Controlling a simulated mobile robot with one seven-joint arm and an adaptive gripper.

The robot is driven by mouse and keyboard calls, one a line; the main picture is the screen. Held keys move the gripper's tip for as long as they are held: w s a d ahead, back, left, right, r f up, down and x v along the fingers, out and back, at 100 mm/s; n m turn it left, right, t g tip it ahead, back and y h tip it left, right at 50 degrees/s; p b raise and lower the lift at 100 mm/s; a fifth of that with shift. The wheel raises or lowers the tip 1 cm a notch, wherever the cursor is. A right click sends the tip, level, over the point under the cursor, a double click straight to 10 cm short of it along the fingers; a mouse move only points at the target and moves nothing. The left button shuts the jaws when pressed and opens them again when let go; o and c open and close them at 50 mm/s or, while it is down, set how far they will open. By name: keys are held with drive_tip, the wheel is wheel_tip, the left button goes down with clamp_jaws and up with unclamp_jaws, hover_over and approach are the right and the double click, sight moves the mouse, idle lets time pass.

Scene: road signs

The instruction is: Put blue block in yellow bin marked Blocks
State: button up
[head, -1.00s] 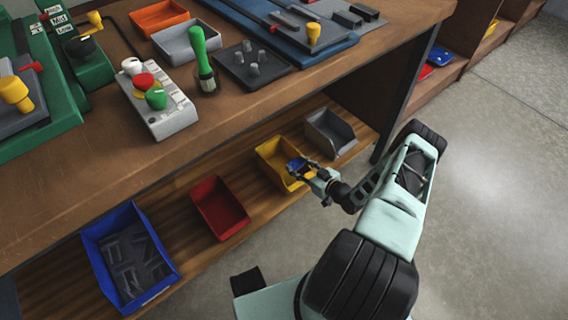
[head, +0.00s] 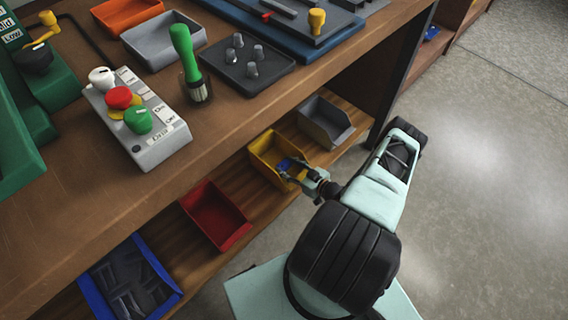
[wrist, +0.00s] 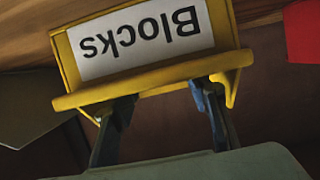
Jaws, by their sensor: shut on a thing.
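The yellow bin (head: 261,149) stands on the lower shelf between a red bin and a grey bin. In the wrist view its white "Blocks" label (wrist: 140,38) shows upside down on its front wall. The blue block (head: 285,164) shows small over the opening of the yellow bin, at the tips of my gripper (head: 293,171). My gripper is shut on the block. In the wrist view its two fingers (wrist: 165,105) reach up to the bin's front rim, and their tips are partly hidden there. How deep the block sits in the bin is unclear.
The red bin (head: 217,216) is to the left, the grey bin (head: 325,122) to the right, and a blue bin (head: 88,298) with dark parts is at lower left. The workbench top (head: 80,215) overhangs the shelf. The floor (head: 480,180) at right is clear.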

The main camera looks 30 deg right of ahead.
drive_tip(key=shift+f, duration=0.5)
drive_tip(key=shift+w, duration=0.15)
drive_tip(key=shift+r, duration=0.1)
drive_tip(key=shift+f+b, duration=0.35)
drive_tip(key=shift+b, duration=0.05)
drive_tip(key=shift+f+b, duration=0.25)
drive_tip(key=shift+b, duration=0.15)
